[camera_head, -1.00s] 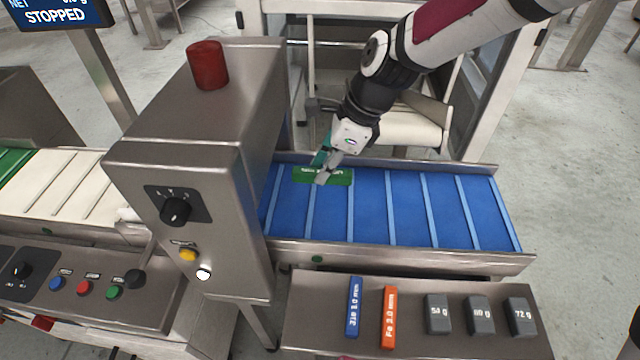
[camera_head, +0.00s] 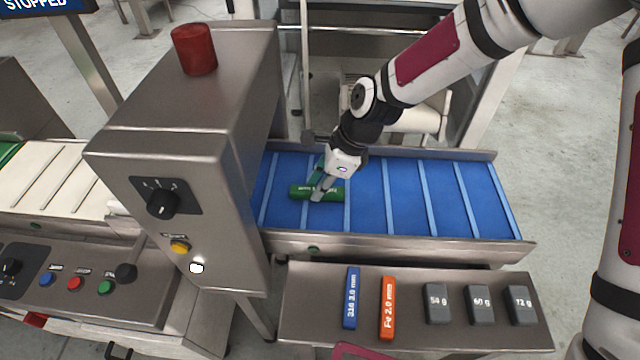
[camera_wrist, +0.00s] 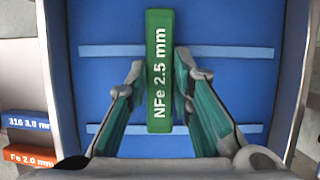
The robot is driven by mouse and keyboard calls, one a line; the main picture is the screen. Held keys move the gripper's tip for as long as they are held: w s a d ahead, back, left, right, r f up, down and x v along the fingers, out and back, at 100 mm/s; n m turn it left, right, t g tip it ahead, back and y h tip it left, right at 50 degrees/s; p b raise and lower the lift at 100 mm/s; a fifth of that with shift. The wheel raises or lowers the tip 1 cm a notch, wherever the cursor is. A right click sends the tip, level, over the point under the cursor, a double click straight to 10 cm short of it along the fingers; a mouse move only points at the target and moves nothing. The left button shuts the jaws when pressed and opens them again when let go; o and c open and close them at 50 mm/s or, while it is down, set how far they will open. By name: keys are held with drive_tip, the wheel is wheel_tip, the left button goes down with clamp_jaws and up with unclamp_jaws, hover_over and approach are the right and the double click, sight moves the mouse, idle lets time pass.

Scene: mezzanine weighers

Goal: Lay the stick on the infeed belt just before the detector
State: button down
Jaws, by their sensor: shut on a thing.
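The stick (camera_head: 301,191) is a green bar; it reads "NFe 2.5 mm" in the wrist view (camera_wrist: 159,85). My gripper (camera_head: 319,194) is shut on it, one finger on each side near its middle. The stick lies across the blue slats' direction, at or just above the infeed belt (camera_head: 405,205); I cannot tell whether it touches. The blue belt also shows beneath it in the wrist view (camera_wrist: 105,85). The detector (camera_head: 190,110), a steel housing with a red lamp on top, stands just left of the stick. The stick is outside it.
A steel shelf (camera_head: 415,335) in front holds a blue stick (camera_head: 351,298), an orange stick (camera_head: 387,308) and grey weights (camera_head: 438,303). Raised rails edge the belt. The belt's right part is clear. A control panel with buttons (camera_head: 74,283) is at left.

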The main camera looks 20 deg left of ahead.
drive_tip(key=c, duration=1.4)
unclamp_jaws()
drive_tip(key=shift+f, duration=0.1)
drive_tip(key=p+v, duration=0.1)
drive_tip(key=v, duration=1.1)
drive_tip(key=shift+w+p, duration=0.1)
drive_tip(key=shift+p, duration=0.25)
drive_tip(key=shift+d, duration=0.15)
